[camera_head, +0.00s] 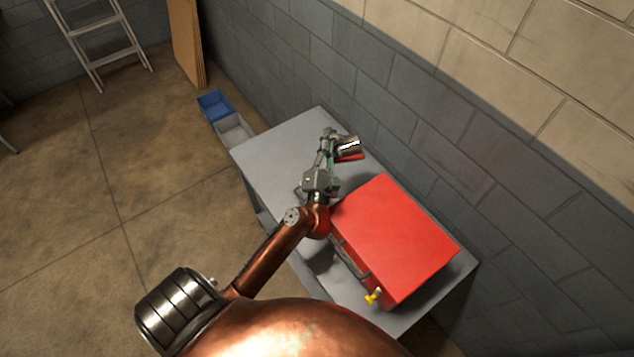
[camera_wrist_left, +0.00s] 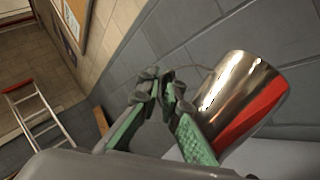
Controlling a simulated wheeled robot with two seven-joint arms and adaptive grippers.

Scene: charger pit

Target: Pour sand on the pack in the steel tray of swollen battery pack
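My left gripper (camera_head: 329,137) is over the far part of the grey table, beside a shiny steel can (camera_head: 348,146). In the left wrist view its green-padded fingers (camera_wrist_left: 160,88) converge with their tips close together, and the steel can (camera_wrist_left: 238,100) is just right of them. A thin curved line runs from the fingertips toward the can; I cannot tell whether it is a handle or whether the fingers grip it. The can's inside is hidden, and red shows on its side, like a reflection. No sand, battery pack or steel tray can be made out. My right gripper is out of view.
A large red box (camera_head: 395,235) with a yellow knob (camera_head: 373,297) stands on the grey table (camera_head: 275,150), close to my left arm. A blue bin (camera_head: 215,106) and a grey bin (camera_head: 233,130) are beyond the table's far end. A block wall runs along the right.

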